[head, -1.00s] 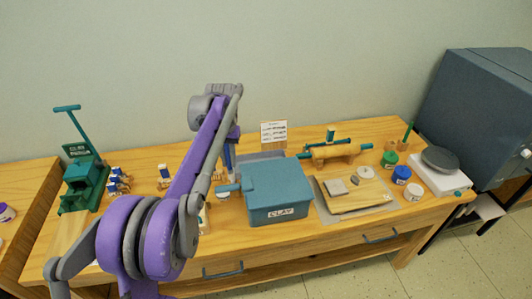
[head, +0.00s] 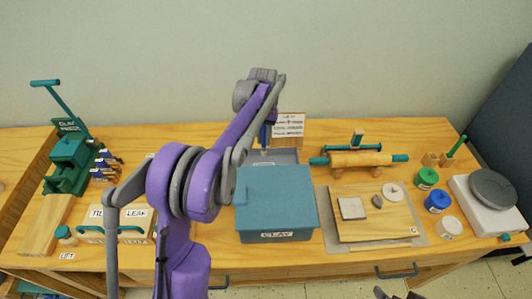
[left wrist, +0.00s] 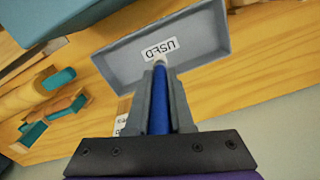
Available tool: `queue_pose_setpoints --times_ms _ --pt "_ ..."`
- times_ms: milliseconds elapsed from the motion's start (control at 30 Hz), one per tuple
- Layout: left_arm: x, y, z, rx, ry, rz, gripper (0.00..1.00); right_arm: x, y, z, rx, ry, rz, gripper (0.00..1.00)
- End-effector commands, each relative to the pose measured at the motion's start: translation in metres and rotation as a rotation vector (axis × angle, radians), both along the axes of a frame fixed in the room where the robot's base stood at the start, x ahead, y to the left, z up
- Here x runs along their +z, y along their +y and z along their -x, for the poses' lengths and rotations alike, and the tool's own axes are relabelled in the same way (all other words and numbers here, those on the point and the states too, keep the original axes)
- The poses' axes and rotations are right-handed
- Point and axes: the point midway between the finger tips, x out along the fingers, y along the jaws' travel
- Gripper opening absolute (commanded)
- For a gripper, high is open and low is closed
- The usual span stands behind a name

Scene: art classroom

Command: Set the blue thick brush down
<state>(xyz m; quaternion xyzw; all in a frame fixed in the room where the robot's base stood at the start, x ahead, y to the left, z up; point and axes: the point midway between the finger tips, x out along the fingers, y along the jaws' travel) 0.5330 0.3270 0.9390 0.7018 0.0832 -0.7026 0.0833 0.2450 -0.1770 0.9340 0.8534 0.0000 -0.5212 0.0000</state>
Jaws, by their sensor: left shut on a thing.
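My left gripper (left wrist: 160,97) is shut on the blue thick brush (left wrist: 158,100), whose handle runs between the two fingers. In the head view the brush (head: 265,134) hangs roughly upright, partly hidden by my arm. Its pale tip is over or at a shallow grey tray (left wrist: 200,42) with a label reading USED. I cannot tell whether the tip touches the tray. In the head view the tray (head: 287,156) lies behind the blue clay box. Dark parts that may be my right gripper (head: 398,295) show at the bottom edge, mostly cut off.
The blue clay box (head: 275,200) stands just in front of the tray. A sign card (head: 289,124) stands behind it. A rolling pin (head: 358,159) and a wooden board (head: 370,225) are to the right. A green clay press (head: 70,160) stands far left.

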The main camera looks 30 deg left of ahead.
Motion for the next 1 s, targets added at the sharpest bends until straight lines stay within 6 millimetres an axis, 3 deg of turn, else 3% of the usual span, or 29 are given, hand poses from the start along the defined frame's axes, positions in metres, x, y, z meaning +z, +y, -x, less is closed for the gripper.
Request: queue_pose_setpoints --times_ms 500,867,900,1000 --pt "-0.059 0.000 0.000 0.000 0.000 0.000 0.00 -0.001 0.000 0.000 0.000 0.001 0.000 1.00" --pt "-0.064 0.000 0.000 0.000 0.000 0.000 0.00 -0.004 0.000 0.001 0.000 0.003 0.000 1.00" --pt "-0.064 0.000 0.000 0.000 0.000 0.000 0.24 -0.004 0.000 0.001 0.000 0.002 0.000 1.00" --pt "-0.064 0.000 0.000 0.000 0.000 0.000 0.42 -0.004 0.000 0.001 0.000 0.002 0.000 1.00"
